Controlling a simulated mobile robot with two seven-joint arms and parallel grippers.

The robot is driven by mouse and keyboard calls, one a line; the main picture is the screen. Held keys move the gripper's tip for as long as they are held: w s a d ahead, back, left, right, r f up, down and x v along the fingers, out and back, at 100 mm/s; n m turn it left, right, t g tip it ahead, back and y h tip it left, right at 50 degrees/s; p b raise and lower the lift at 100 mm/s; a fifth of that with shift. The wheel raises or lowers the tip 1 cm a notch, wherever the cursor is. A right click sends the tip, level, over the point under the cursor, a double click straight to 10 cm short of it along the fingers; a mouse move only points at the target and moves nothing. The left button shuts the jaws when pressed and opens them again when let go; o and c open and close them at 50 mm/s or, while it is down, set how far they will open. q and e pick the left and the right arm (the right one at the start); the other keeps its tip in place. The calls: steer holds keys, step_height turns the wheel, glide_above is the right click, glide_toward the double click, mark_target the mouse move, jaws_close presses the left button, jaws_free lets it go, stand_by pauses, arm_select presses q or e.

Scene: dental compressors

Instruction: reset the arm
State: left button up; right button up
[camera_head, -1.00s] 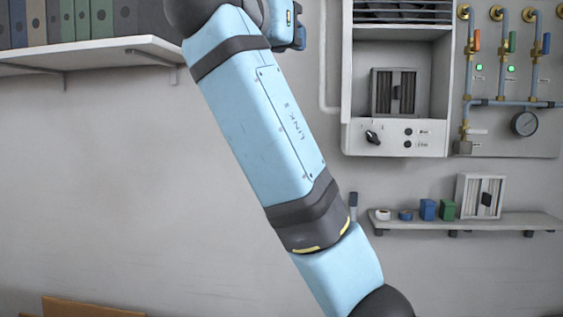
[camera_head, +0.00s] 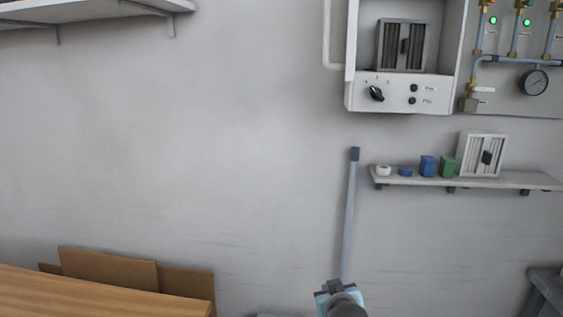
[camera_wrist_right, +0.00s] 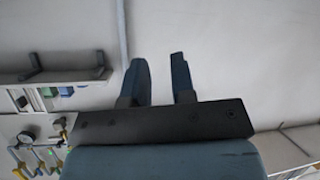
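My right gripper (camera_wrist_right: 157,62) shows in the right wrist view with its two dark fingers apart and nothing between them. Pale wall lies beyond the fingertips. In the head view, only a small light-blue and dark piece of my own arm (camera_head: 340,301) shows at the bottom edge, right of centre. No gripper can be made out in the head view, and my left gripper is not in view.
A wall shelf (camera_head: 470,180) holds small blue, green and white items and a white louvred filter (camera_head: 483,155). Above it are a white cabinet (camera_head: 400,95) and a gauge (camera_head: 534,82) on a pipe panel. A wooden surface (camera_head: 90,297) is at lower left. The middle wall is clear.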

steer(key=s+d+f+g+y, duration=0.15)
steer(key=s+d+f, duration=0.25)
steer(key=s+f, duration=0.9)
steer(key=s+d+f+y+p, duration=0.1)
steer(key=s+f, duration=0.2)
steer(key=s, duration=0.6)
steer(key=s+d+f+p, duration=0.1)
steer(key=s+f, duration=0.3)
steer(key=s, duration=0.6)
steer(key=shift+s+d+y, duration=0.25)
steer(key=shift+d+y, duration=0.1)
steer(key=shift+d, duration=0.4)
steer(key=shift+s+f, duration=0.15)
